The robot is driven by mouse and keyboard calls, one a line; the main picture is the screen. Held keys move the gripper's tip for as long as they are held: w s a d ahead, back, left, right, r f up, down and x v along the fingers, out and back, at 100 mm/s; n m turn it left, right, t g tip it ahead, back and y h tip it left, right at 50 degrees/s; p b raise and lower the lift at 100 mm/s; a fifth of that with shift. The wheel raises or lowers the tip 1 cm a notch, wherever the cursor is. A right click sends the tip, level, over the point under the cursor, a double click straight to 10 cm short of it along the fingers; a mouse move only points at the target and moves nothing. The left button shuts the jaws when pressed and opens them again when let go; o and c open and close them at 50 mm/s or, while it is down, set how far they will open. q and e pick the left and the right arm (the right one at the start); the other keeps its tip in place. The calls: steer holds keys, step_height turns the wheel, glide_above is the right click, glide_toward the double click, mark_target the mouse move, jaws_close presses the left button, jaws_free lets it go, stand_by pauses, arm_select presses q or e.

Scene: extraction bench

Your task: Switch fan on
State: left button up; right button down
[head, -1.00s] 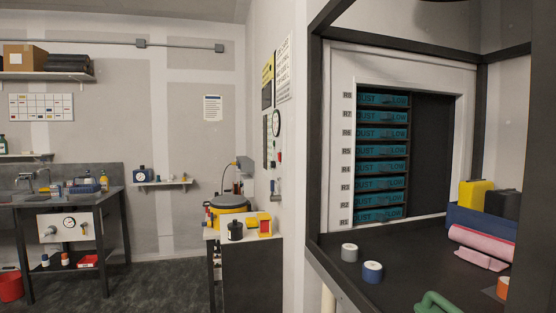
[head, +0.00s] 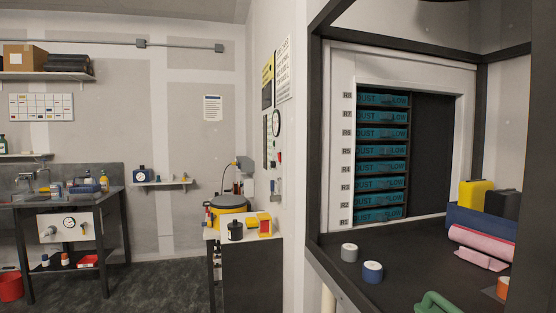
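No fan or fan switch can be made out for certain in the head view. A framed opening in the hood's back wall holds a stack of teal slats (head: 381,150) lettered "DUST" and "LOW", with labels R1 to R8 down its left side. The right part of that opening is a dark panel (head: 432,150). A round gauge (head: 276,123) and small fittings are on the white wall left of the hood, seen at a steep angle. Neither of my grippers shows in the view.
The dark hood bench (head: 400,275) holds a grey roll (head: 349,252), a blue-and-white roll (head: 372,271), a pink roll (head: 480,240), a yellow case (head: 475,193) and a green handle (head: 438,303). A dark frame post (head: 320,130) edges the hood. Open floor (head: 170,285) lies at left.

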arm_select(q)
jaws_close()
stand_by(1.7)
